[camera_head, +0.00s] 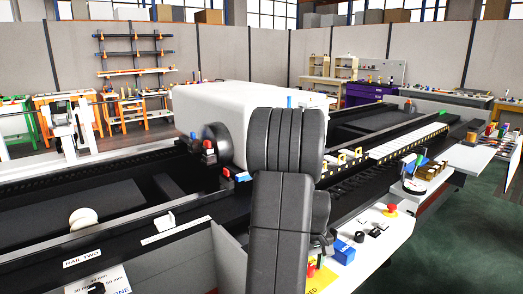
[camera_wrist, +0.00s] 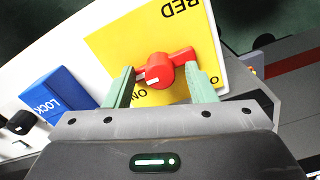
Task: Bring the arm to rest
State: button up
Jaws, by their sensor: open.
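In the wrist view my gripper (camera_wrist: 159,69) is open, with one green finger on each side of a red rotary switch (camera_wrist: 158,72). The switch has a white mark on its handle and sits on a yellow plate (camera_wrist: 120,42) with upside-down lettering. I cannot tell whether either finger touches the switch. In the head view my dark arm is bent and rises through the middle of the picture.
A blue LOCK block (camera_wrist: 48,92) is left of the plate; it also shows in the head view (camera_head: 344,251). A red button (camera_head: 391,210) and black knobs share the white panel. A large white housing (camera_head: 205,105) stands behind my arm. Dark rails run on both sides.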

jog(key=n, duration=0.6)
dwell(0.4)
jog(key=shift+s+r, duration=0.1)
